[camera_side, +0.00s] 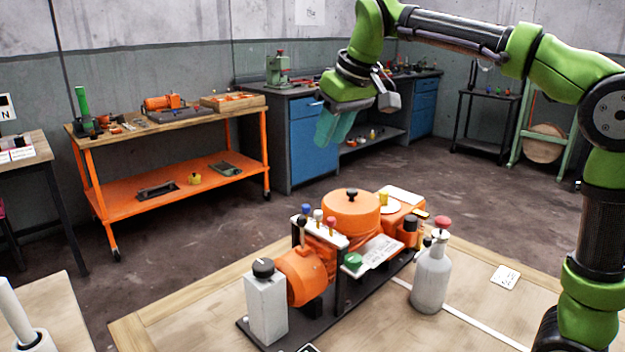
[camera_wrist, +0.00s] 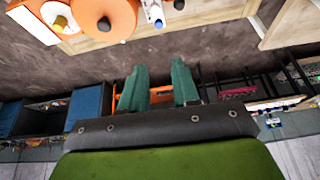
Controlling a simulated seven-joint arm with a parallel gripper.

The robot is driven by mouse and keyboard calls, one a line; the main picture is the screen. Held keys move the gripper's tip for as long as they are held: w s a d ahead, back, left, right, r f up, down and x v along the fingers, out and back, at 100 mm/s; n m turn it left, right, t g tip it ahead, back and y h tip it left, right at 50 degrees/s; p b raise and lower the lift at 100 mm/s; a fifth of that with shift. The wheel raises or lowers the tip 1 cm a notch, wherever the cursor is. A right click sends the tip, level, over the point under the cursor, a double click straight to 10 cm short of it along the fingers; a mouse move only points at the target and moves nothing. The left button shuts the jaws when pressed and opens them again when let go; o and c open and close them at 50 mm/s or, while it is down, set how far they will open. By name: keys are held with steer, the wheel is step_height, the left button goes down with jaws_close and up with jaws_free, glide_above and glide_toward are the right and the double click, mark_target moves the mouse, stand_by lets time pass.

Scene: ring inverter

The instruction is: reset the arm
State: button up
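My green arm is raised over the wooden table (camera_side: 150,330), and my gripper (camera_side: 330,130) hangs in the air at its upper left, well above and behind the orange ring inverter machine (camera_side: 350,215). In the wrist view my gripper (camera_wrist: 160,82) shows two teal fingers with a clear gap between them and nothing in the gap. The fingers touch nothing. The machine has a round orange lid with a black knob, a grey block with a black dial (camera_side: 264,268) and several coloured knobs. Part of it also shows at the top of the wrist view (camera_wrist: 105,18).
A grey-white bottle with a red top (camera_side: 432,275) stands right of the machine. A white card (camera_side: 505,277) lies farther right. An orange workbench (camera_side: 180,185) and a blue-drawered cabinet (camera_side: 308,145) stand behind. The air around my gripper is clear.

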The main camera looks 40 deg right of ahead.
steer(key=s+a+f+m+t+y, duration=0.1)
steer(key=s+f+m+t+y, duration=0.1)
steer(key=s+f, duration=1.3)
steer(key=s+m, duration=0.1)
steer(key=s, duration=0.3)
steer(key=shift+a+m, duration=0.15)
steer(key=shift+m, duration=0.15)
